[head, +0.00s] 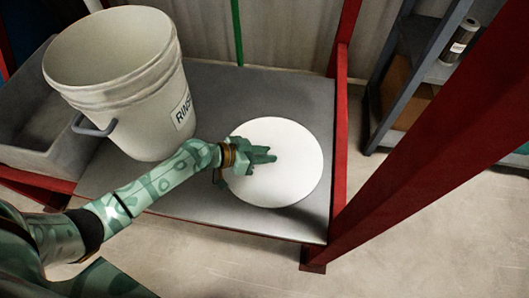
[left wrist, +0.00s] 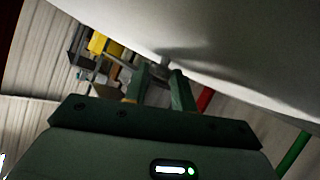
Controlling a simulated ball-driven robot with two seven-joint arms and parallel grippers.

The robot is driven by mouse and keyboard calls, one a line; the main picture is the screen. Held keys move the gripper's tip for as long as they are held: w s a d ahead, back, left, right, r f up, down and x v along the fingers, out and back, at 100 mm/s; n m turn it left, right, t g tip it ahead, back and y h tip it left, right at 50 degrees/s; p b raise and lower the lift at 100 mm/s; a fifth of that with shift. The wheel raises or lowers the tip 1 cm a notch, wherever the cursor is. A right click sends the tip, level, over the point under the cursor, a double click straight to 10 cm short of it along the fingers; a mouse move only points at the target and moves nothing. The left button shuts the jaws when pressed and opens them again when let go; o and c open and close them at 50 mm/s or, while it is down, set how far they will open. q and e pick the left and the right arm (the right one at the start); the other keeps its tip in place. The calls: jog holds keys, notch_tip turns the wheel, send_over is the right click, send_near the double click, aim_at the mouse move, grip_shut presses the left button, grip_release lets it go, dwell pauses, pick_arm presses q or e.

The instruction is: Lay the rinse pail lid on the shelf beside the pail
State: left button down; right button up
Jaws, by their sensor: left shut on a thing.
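The rinse pail lid (head: 290,178) is a white disc over the grey shelf (head: 215,82), to the right of the pail. My left gripper (head: 268,157) reaches over it from the left and is shut on it near its middle. In the left wrist view the lid (left wrist: 230,45) fills the upper right, with the gripper's fingers (left wrist: 160,88) against it. Whether the lid touches the shelf or hovers just above it, I cannot tell. The white rinse pail (head: 130,90) stands upright and open on the shelf. My right gripper is not in view.
A grey tank (head: 30,125) stands left of the pail. Red posts (head: 425,120) rise at the shelf's right side, close to the lid. A dark rack (head: 410,60) with a canister (head: 458,42) stands beyond. Some shelf behind the lid is bare.

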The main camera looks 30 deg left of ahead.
pick_arm(q)
jog(key=c, duration=1.1)
grip_release()
jog(key=shift+f, duration=0.1)
jog(key=shift+c, duration=0.2)
jog(key=shift+s+a+r, duration=0.1)
jog(key=shift+r, duration=0.15)
jog(key=p+v, duration=0.2)
jog(key=v, duration=0.7)
jog(key=shift+r+p, duration=0.1)
jog(key=shift+p, duration=0.3)
jog(key=shift+v, duration=1.05)
jog(key=shift+s+a, duration=0.2)
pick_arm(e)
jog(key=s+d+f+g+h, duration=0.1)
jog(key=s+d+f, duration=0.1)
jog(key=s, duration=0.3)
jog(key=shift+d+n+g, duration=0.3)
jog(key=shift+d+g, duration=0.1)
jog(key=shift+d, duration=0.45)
